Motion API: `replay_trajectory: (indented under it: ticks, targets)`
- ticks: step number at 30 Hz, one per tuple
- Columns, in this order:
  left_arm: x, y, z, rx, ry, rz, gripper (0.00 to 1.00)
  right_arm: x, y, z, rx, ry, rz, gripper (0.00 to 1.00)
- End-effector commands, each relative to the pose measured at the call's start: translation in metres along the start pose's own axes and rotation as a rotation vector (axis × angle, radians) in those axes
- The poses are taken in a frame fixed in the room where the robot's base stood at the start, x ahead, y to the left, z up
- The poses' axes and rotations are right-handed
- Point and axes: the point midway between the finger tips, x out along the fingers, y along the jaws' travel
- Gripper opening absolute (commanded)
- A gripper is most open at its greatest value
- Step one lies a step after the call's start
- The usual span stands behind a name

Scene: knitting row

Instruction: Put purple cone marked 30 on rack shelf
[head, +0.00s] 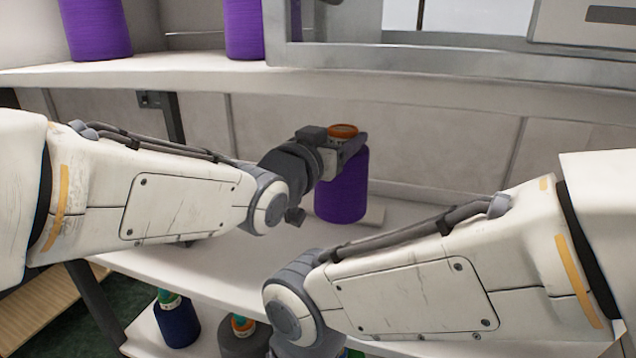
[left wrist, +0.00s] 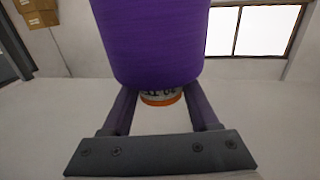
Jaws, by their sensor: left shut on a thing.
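A purple cone (head: 342,190) with an orange top is upright in the middle of the head view, over the white middle rack shelf (head: 225,262). I cannot tell whether its base touches the shelf. My left gripper (head: 343,146) is shut on the cone near its top. The left wrist view shows the purple cone (left wrist: 150,45) between the fingers of the left gripper (left wrist: 162,98), with part of a pale label and the orange rim. The number on the label is not readable. My right arm comes in from the right, but its gripper is not visible.
Two purple cones (head: 95,28) (head: 244,28) stand on the upper shelf (head: 180,70). On the lower level are a dark blue cone (head: 177,322) and a grey cone (head: 243,338). A dark upright post (head: 172,118) stands at the left. The middle shelf has free room left of the held cone.

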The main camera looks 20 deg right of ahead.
Motion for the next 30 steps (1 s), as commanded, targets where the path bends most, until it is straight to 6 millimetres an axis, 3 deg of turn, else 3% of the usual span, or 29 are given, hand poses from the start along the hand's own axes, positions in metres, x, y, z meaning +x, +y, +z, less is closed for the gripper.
replay_trajectory:
  ticks: [13,26,27,29,30]
  targets:
    - [-0.001,-0.002,0.055,0.0,0.0,-0.003,0.0,-0.018,-0.001,-0.001,-0.003,0.0,0.0,0.3]
    - [-0.001,-0.002,0.064,0.001,0.006,-0.004,0.0,-0.013,-0.001,-0.001,-0.003,0.0,0.0,0.3]
    - [-0.001,-0.002,0.065,0.001,0.003,-0.004,0.64,-0.013,-0.001,-0.001,-0.002,0.0,0.0,0.3]
    - [-0.001,-0.002,0.064,0.001,0.002,-0.004,0.87,-0.014,-0.001,-0.001,-0.002,0.0,0.0,0.3]
    - [-0.001,-0.002,0.064,0.001,0.002,-0.004,0.91,-0.014,-0.001,-0.001,-0.002,0.0,0.0,0.3]
